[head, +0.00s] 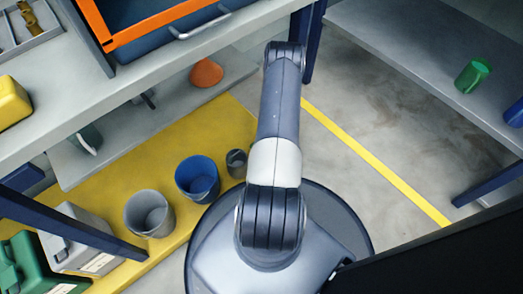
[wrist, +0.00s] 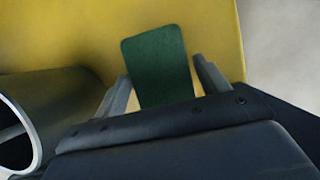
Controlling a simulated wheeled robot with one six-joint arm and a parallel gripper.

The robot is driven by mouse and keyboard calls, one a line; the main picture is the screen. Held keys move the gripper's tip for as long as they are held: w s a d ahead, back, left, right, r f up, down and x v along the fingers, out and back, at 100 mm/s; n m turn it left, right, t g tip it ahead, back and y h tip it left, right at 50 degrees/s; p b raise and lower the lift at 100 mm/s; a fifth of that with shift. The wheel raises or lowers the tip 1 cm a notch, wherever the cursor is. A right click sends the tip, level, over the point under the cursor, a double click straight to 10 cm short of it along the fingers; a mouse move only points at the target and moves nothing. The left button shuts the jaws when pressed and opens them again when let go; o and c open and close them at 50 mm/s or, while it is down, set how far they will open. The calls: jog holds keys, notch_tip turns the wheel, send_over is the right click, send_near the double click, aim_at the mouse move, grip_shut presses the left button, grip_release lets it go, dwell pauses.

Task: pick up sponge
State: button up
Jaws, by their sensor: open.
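A dark green sponge (wrist: 158,60), flat with rounded corners, shows in the wrist view against a yellow surface. My gripper (wrist: 161,70) is open, with one grey finger at each side of the sponge's lower part. I cannot tell whether the fingers touch it; its lower end is hidden behind the gripper body. In the head view, my arm reaches away toward the bench, and neither the gripper nor the sponge can be made out.
A grey hollow cylinder (wrist: 45,115) is close left of my gripper. The yellow floor area (head: 165,160) holds a blue bucket (head: 197,178), a grey bucket (head: 148,213) and a dark cup (head: 236,163). A bench (head: 75,90) overhangs it. Bare floor (head: 400,120) lies right.

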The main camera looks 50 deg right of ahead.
jog(key=shift+c, duration=0.5)
jog(key=c, duration=0.7)
jog(key=shift+r+p, duration=0.3)
jog(key=shift+p, duration=0.3)
jog(key=shift+r, duration=0.15)
